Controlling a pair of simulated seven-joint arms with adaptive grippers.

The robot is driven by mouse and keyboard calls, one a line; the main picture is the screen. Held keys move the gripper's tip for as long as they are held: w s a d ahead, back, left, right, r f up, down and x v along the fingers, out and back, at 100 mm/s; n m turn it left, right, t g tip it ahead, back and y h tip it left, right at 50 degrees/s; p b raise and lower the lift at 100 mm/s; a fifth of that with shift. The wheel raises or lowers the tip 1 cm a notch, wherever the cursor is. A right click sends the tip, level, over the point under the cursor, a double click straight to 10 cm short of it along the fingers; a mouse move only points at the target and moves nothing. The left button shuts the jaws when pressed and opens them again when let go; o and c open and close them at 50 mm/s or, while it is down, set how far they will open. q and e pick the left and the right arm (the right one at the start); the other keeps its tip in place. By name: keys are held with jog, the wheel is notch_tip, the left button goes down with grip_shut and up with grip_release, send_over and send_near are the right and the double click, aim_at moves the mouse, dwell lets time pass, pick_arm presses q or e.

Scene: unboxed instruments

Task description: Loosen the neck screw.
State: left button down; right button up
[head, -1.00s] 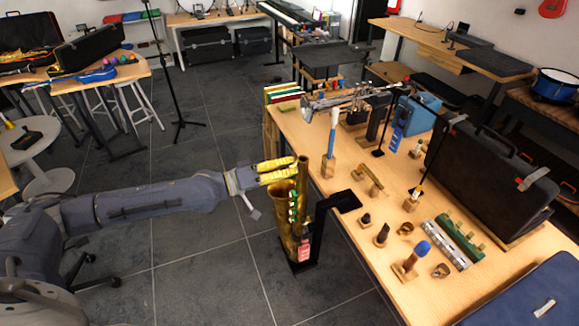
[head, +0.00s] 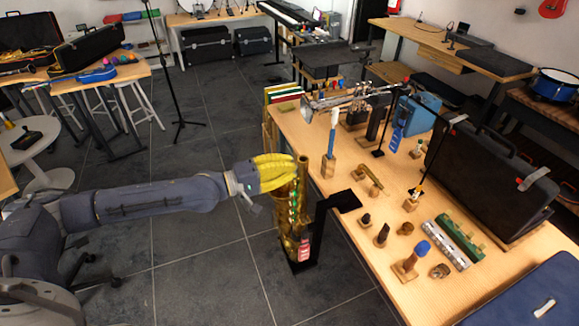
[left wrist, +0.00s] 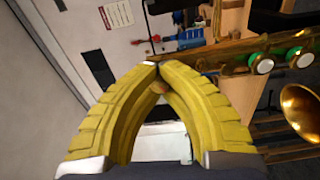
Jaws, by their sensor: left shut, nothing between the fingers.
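A brass saxophone body (head: 303,172) with green key touches stands upright in a black stand (head: 320,235) at the table's near left edge. My left gripper (head: 292,172) is at its top end, with the yellow fingers shut and nothing held. In the left wrist view the fingertips (left wrist: 160,66) meet beside the end of the brass tube (left wrist: 235,56). The neck screw cannot be made out; the fingers cover that area. A small tan bit shows behind the fingers, unclear what. A curved brass neck (head: 368,180) lies on a wooden block on the table. My right gripper is not in view.
The wooden table (head: 345,222) holds a trumpet (head: 345,98), a blue-handled brush (head: 331,140), small mouthpiece stands, a harmonica (head: 445,245) and a large black case (head: 480,180). The tiled floor (head: 200,270) left of the saxophone is open.

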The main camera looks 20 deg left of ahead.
pick_arm(q)
jog(key=shift+f, duration=0.1)
dwell(0.3)
jog(key=c, duration=1.3)
grip_release()
jog(key=v, duration=1.2)
